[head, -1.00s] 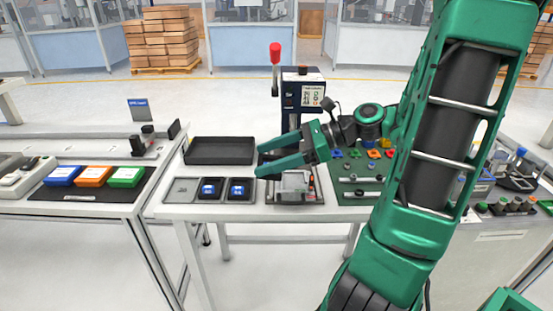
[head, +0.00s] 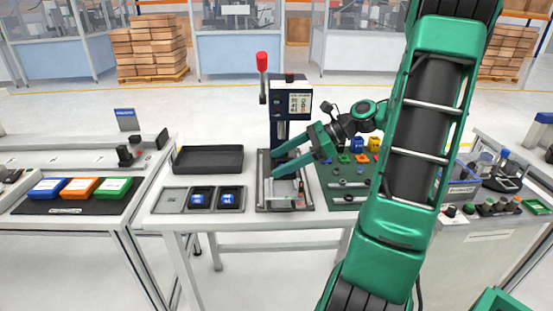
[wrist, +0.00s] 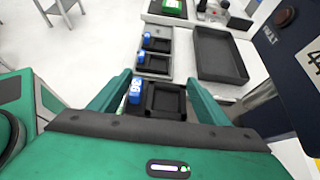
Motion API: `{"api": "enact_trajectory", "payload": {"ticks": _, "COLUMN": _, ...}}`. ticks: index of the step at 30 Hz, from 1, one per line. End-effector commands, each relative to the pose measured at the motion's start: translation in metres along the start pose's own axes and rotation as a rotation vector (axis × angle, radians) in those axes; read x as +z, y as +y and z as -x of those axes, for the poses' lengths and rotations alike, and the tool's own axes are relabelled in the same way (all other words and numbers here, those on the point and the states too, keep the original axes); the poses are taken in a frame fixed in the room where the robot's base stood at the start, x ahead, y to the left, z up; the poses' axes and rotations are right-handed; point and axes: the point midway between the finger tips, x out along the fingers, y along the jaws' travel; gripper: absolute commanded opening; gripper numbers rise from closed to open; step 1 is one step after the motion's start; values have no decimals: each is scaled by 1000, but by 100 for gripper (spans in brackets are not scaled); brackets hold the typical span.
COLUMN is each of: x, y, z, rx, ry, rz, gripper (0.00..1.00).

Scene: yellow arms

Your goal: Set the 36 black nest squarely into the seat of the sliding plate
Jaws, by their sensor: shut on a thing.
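My gripper (wrist: 154,92) is shut on the black nest (wrist: 166,101), a square black frame with a recess and a blue tab marked 36 (wrist: 136,91) on its left side. The nest sits between the two green fingers. In the head view, my gripper (head: 273,163) is above the grey metal base of the press (head: 264,198); the nest is hard to make out there. The seat of the sliding plate is hidden by my gripper, so I cannot tell whether the nest touches it.
The press column (head: 291,103) with its red-knobbed lever (head: 262,63) stands behind my gripper. To the left are a rack (head: 172,201) with two blue-tabbed nests and an empty black tray (head: 208,158). A green fixture board (head: 349,200) lies to the right.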

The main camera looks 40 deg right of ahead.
Motion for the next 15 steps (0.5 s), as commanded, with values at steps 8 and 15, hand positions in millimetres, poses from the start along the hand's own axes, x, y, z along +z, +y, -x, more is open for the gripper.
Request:
{"api": "enact_trajectory", "payload": {"ticks": 8, "x": -14, "y": 1, "z": -9, "rx": 2, "ry": -1, "rz": -1, "gripper": 38}}
{"api": "enact_trajectory", "payload": {"ticks": 15, "x": -27, "y": 0, "z": -16, "rx": 1, "ry": -2, "rz": -1, "gripper": 38}}
